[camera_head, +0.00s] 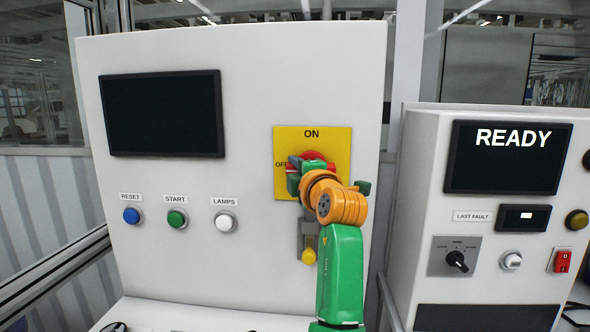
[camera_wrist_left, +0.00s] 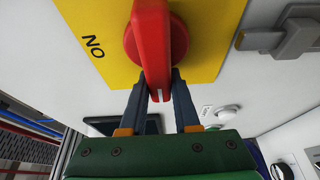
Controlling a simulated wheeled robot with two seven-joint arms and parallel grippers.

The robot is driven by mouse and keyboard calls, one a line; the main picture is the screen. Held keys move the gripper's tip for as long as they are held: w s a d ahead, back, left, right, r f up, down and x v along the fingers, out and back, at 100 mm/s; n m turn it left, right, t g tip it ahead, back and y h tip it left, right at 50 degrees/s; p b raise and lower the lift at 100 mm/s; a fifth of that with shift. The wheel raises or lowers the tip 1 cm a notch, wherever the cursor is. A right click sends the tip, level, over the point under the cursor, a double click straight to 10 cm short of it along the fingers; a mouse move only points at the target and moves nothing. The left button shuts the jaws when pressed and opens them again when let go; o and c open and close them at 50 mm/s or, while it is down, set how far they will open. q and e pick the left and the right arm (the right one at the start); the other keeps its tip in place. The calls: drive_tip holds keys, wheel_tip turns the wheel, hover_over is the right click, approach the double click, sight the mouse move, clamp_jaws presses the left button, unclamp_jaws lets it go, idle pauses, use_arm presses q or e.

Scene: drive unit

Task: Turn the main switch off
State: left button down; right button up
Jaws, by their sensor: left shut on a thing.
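The main switch is a red rotary handle (camera_head: 312,156) on a yellow plate (camera_head: 340,142) marked ON at the top and OFF at the left. In the left wrist view the red handle (camera_wrist_left: 152,45) extends between my two fingers, its white-marked end near the fingertips. Compared with the labels, the handle lies sideways, pointing toward the OFF side. My left gripper (camera_head: 293,174) is shut on the handle; it also shows in the left wrist view (camera_wrist_left: 158,85). My arm hides much of the handle and lower plate in the head view. My right gripper is not in view.
A grey latch with a yellow end (camera_head: 309,256) hangs below the plate. Blue RESET (camera_head: 132,215), green START (camera_head: 177,218) and white LAMPS (camera_head: 224,221) buttons sit left, under a dark screen (camera_head: 162,113). A second cabinet (camera_head: 424,155) at right shows READY.

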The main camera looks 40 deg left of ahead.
use_arm(q)
drive_tip(key=c, duration=0.6)
unclamp_jaws()
drive_tip(key=shift+w, duration=0.1)
drive_tip(key=shift+c, duration=0.2)
drive_tip(key=b+v, duration=0.4)
drive_tip(key=v, duration=0.3)
